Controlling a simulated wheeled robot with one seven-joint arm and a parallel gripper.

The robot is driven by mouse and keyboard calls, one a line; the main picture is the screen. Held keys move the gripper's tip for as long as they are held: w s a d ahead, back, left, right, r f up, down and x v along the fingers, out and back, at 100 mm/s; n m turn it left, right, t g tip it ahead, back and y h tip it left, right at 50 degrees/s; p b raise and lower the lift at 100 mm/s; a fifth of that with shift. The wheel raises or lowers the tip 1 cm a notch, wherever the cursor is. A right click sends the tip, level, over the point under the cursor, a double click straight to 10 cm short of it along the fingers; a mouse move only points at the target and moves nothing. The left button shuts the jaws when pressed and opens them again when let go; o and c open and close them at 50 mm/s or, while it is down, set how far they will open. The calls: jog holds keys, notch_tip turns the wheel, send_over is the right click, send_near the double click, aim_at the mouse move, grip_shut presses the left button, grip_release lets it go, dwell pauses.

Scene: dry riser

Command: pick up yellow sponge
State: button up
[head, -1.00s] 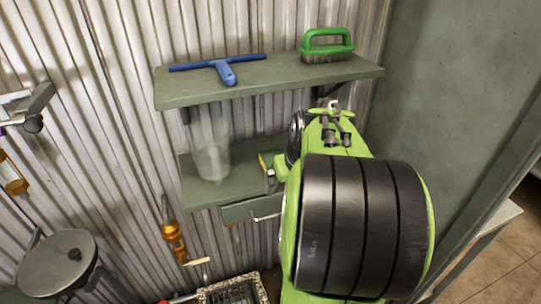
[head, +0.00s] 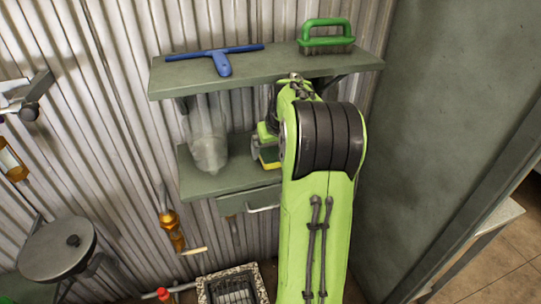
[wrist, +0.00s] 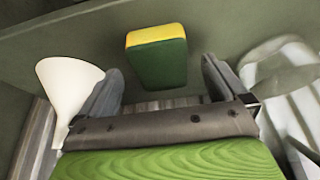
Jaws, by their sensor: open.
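The yellow sponge (wrist: 157,60), yellow on one narrow face and green on its broad face, stands on the lower shelf in the wrist view. In the head view a small yellow part of it (head: 270,164) shows beside my arm, the rest hidden. My gripper (wrist: 160,68) is open and empty in the wrist view, its two fingers apart with the sponge ahead and between their lines. In the head view my arm hides most of my gripper.
A clear container (head: 208,148) stands on the lower shelf (head: 215,185), close to one finger. A white funnel (wrist: 66,82) is near the other finger. The upper shelf (head: 275,70) above holds a blue squeegee (head: 222,60) and a green brush (head: 326,36).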

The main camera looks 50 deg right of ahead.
jog(key=shift+x, duration=1.1)
jog(key=shift+r, duration=0.1)
jog(key=c, duration=1.1)
jog(key=shift+r, duration=0.55)
jog(key=s+a, duration=0.4)
jog(key=s, duration=0.4)
jog(key=s+a, duration=0.4)
jog(key=s, duration=0.3)
jog(key=shift+s+a+r, duration=0.2)
jog(key=shift+s+a, duration=0.2)
